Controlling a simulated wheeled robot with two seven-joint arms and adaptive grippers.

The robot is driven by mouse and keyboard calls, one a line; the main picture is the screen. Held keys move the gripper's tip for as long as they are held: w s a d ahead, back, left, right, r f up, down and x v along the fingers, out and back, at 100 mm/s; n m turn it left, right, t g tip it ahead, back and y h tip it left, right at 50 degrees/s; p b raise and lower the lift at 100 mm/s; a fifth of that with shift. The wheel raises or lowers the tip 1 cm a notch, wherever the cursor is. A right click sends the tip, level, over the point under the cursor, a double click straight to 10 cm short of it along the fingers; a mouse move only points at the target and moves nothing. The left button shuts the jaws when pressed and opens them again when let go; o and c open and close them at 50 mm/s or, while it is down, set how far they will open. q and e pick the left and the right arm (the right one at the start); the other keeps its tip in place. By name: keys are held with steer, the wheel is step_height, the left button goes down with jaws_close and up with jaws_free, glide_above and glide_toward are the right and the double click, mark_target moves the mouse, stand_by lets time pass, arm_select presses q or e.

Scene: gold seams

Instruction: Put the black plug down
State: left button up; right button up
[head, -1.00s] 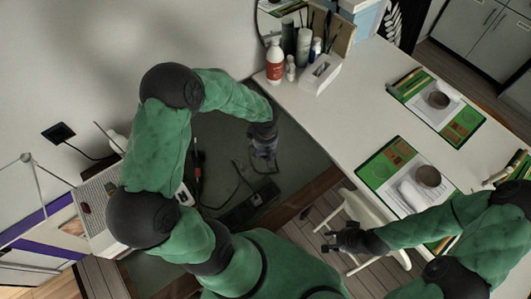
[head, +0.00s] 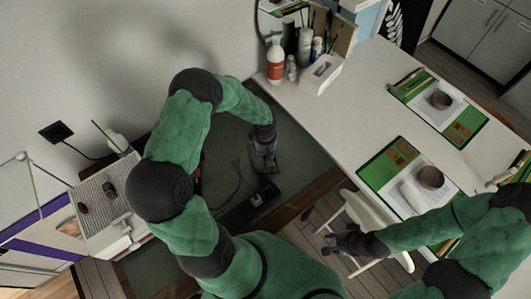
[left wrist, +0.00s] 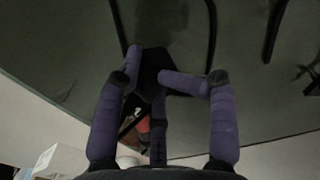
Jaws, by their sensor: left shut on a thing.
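My left gripper (head: 265,163) hangs low over the dark green surface (head: 222,135), left of the white table. In the left wrist view its purple fingers (left wrist: 160,85) close around a small black plug (left wrist: 153,62), just above or at the green surface; I cannot tell whether it touches. In the head view the plug is hidden by the gripper. A black power strip (head: 248,206) lies on the green surface just below the gripper. My right gripper (head: 342,242) is empty, its fingers apart, over the white chair.
Dark cables lie on the green surface. A wall socket (head: 57,132) holds a black adapter.

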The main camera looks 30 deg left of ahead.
arm_select(q)
steer(key=shift+f+b, duration=0.35)
steer(key=shift+b, duration=0.15)
steer(key=shift+f+b, duration=0.25)
steer(key=shift+b, duration=0.05)
steer(key=o, duration=1.3)
steer(key=shift+o, duration=0.2)
steer(key=shift+r, duration=0.1)
steer(key=shift+r+p, duration=0.4)
steer(key=shift+p, duration=0.15)
step_height(320, 180, up, 12)
steer(key=p, duration=0.2)
steer(key=shift+r+p, duration=0.15)
steer(key=shift+p, duration=0.15)
